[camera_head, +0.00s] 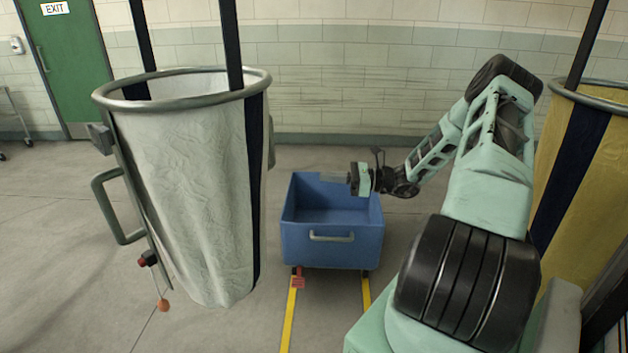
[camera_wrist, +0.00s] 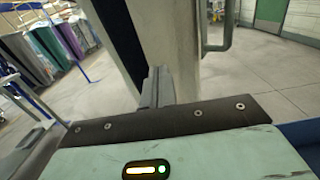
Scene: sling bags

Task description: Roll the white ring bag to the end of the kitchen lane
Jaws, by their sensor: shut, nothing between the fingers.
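The white ring bag (camera_head: 185,190) hangs upright at the left on dark straps, with a grey metal ring around its open top. A grey handle (camera_head: 112,208) sticks out on its left side. My gripper (camera_head: 326,177) is over the blue cart, to the right of the bag, and points left. It is shut and empty. In the head view a gap shows between fingertips and bag. In the wrist view the shut fingers (camera_wrist: 155,88) point towards the white bag (camera_wrist: 178,40) and its dark strap; I cannot tell the exact distance.
A yellow bag (camera_head: 575,180) hangs at the right. A green exit door (camera_head: 68,70) is far left. Several coloured bags (camera_wrist: 45,45) show in the wrist view.

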